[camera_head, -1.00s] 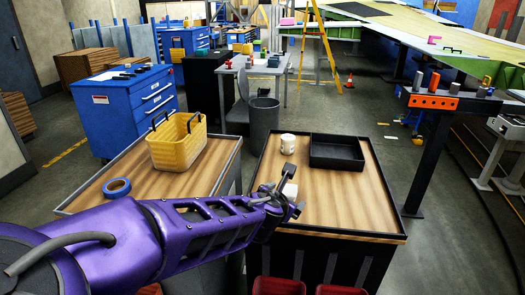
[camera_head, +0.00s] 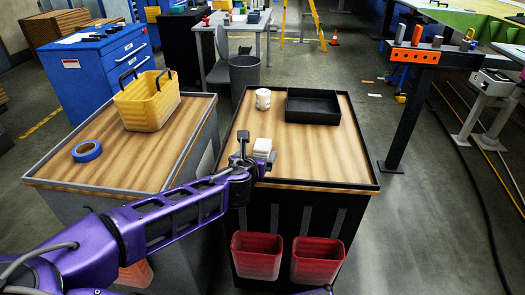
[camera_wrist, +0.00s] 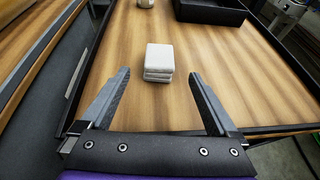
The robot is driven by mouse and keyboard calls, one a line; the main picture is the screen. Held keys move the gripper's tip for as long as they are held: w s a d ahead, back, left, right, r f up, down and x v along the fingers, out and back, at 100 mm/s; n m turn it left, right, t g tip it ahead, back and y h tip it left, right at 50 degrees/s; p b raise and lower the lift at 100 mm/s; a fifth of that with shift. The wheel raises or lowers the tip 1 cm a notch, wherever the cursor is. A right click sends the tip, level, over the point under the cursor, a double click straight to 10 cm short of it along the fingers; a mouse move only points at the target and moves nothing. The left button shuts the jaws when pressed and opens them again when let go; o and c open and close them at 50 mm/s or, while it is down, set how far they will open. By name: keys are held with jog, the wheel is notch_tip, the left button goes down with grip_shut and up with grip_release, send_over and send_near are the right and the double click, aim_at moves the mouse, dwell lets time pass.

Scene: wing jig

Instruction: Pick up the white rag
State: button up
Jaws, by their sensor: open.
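The white rag (camera_head: 262,147) is a small folded stack near the front left of the right-hand wooden cart top (camera_head: 310,160). It also shows in the wrist view (camera_wrist: 159,62), just beyond the fingertips and roughly centred between them. My gripper (camera_wrist: 160,77) is open and empty, with its fingers spread wide on either side of the rag's line. In the head view my gripper (camera_head: 256,162) is at the cart's front left edge, close to the rag and partly covering its lower side.
A white cup (camera_head: 263,99) and a black tray (camera_head: 313,119) stand farther back on the same cart. The left cart holds a yellow basket (camera_head: 147,100) and blue tape (camera_head: 87,151). Red bins (camera_head: 257,256) hang at the front. The cart top's right side is clear.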

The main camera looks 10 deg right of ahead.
aim_at(262, 147)
jog(key=b+x, duration=0.1)
jog(key=x, duration=0.8)
jog(key=c, duration=1.4)
jog(key=shift+r, duration=0.1)
jog(key=shift+c, duration=0.2)
